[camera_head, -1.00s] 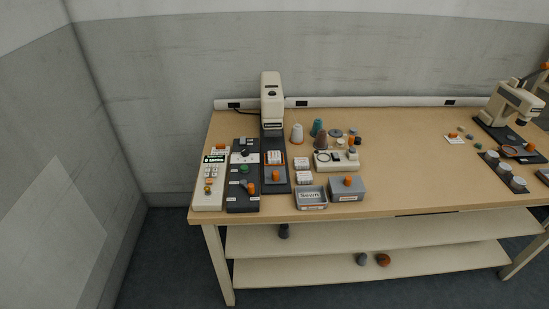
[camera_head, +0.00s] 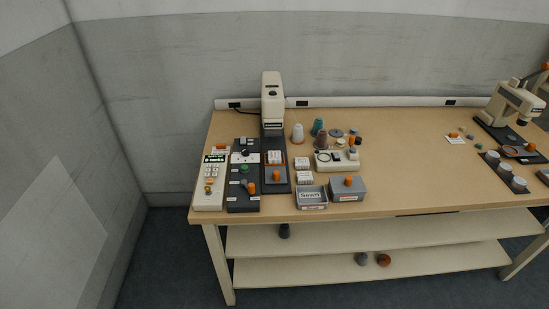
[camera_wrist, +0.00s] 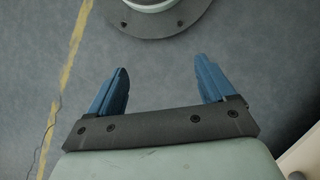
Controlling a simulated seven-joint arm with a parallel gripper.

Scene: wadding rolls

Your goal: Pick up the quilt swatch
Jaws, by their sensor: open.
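I cannot single out the quilt swatch for certain in the head view. Small pale, marked pieces lie on the workbench (camera_head: 390,195): one (camera_head: 274,157) under the cream press-like machine (camera_head: 272,98), and two more (camera_head: 302,163) (camera_head: 304,178) just to its right. They are too small to tell what they are. My gripper (camera_wrist: 162,65) shows only in the wrist view. Its two blue fingers are wide apart with nothing between them, over the grey floor and away from the bench top.
Left of the machine are a cream keypad unit (camera_head: 209,180) and a dark control panel (camera_head: 243,198). Grey boxes (camera_head: 311,198) (camera_head: 348,189), cones (camera_head: 297,133) and a cream tray device (camera_head: 336,161) crowd its right. A round base (camera_wrist: 160,18) stands on the floor.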

